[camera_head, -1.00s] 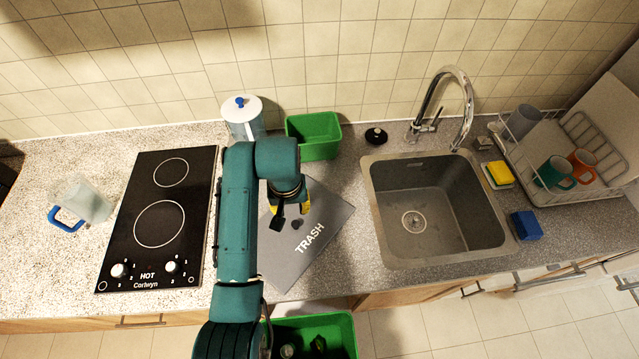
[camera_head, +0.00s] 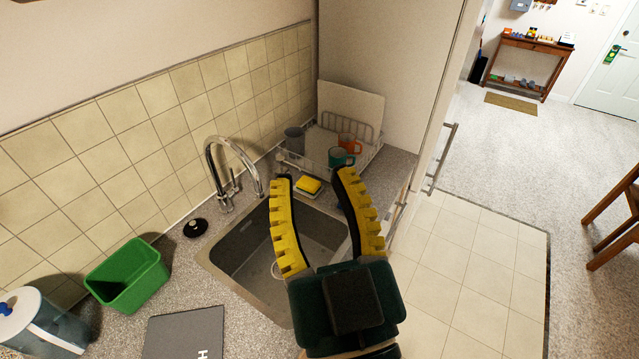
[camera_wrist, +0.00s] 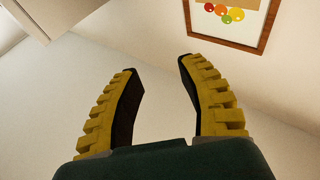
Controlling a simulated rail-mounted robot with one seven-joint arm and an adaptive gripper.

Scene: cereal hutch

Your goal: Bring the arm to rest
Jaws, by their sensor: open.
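My gripper (camera_head: 309,182) is raised in front of the head camera, with its yellow-toothed fingers pointing up in the picture. The fingers are spread apart with nothing between them. In the wrist view my gripper (camera_wrist: 155,72) is also open and empty, facing a pale wall with a framed picture (camera_wrist: 232,12). In the head view it overlaps the sink (camera_head: 250,250) behind it and touches nothing that I can see. Most of my arm is out of view.
A dish rack (camera_head: 362,157) with cups stands beyond the sink, near a tall cabinet. A green bin (camera_head: 130,278), a clear white-lidded container (camera_head: 45,325) and a grey panel (camera_head: 185,335) are at lower left. Open floor (camera_head: 470,265) lies to the right.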

